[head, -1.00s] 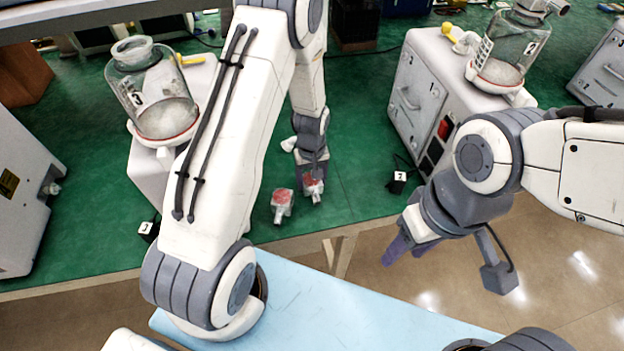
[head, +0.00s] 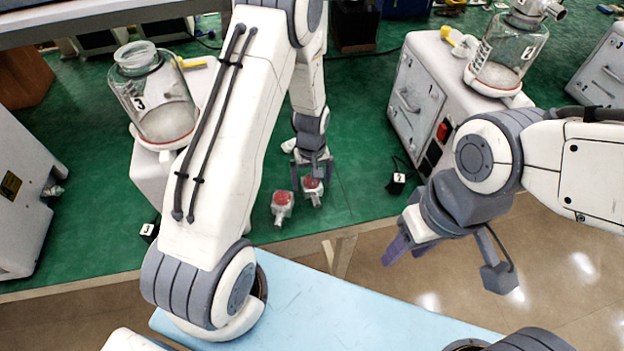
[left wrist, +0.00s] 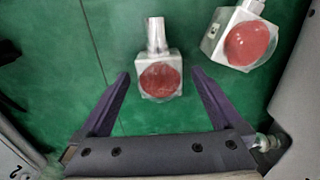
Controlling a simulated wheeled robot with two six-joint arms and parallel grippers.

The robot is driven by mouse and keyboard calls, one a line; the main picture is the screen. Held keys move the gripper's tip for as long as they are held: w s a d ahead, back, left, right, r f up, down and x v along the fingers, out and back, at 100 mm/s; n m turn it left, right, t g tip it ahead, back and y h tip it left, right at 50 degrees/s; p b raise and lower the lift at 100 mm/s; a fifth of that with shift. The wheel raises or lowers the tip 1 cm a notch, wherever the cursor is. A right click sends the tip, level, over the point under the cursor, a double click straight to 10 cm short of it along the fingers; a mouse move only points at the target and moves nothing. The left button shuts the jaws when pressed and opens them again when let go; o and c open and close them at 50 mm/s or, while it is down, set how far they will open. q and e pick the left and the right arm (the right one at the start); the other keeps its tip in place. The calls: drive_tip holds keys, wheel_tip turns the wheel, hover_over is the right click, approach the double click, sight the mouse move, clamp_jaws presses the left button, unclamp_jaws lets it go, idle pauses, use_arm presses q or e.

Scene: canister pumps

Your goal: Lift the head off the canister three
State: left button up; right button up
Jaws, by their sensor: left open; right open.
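A clear glass canister (head: 160,110) marked 3, with a red ring at its base, stands at the left in the head view. Its neck is open, with no head on it. Two white, block-like heads with red discs and short spouts lie on the green mat. My left gripper (head: 312,178) is open above the right-hand head (head: 312,188). In the left wrist view this head (left wrist: 160,77) shows between the spread fingertips (left wrist: 162,78), apart from both. The other head (head: 282,205) lies beside it, and in the wrist view (left wrist: 244,36). My right gripper (head: 402,248) is open and empty.
A second canister (head: 505,55) with a head (head: 538,8) on it stands on a white pump box (head: 425,90) at the right. A small numbered block (head: 397,180) lies near that box.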

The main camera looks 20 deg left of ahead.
use_arm(q)
drive_tip(key=shift+r+p, duration=3.45)
drive_tip(key=shift+r, duration=1)
